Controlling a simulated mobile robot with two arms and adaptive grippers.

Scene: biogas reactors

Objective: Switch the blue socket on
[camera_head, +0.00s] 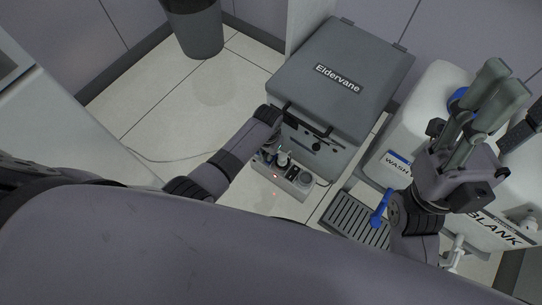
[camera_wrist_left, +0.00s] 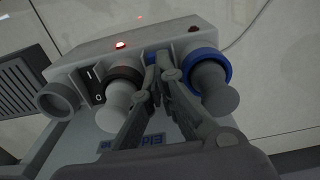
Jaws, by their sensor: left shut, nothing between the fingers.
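The grey socket strip (camera_head: 285,180) lies on the floor in front of the Eldervane box. In the left wrist view, the blue-ringed socket (camera_wrist_left: 222,68) holds a grey plug (camera_wrist_left: 214,92). A dark-ringed socket (camera_wrist_left: 128,74) beside it also holds a plug. My left gripper (camera_wrist_left: 158,72) is shut and empty, its fingertips at the strip just left of the blue ring. They hide any switch there; contact is unclear. The lamp (camera_wrist_left: 193,28) near the blue socket looks dark red. The other lamp (camera_wrist_left: 120,44) glows. My right gripper (camera_head: 490,110) is raised at the right.
The grey Eldervane box (camera_head: 340,75) stands behind the strip. White containers (camera_head: 405,130) and a slatted tray (camera_head: 352,219) are to its right. A dark bin (camera_head: 197,30) stands at the back. A thin cable (camera_head: 165,160) crosses the open floor at left.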

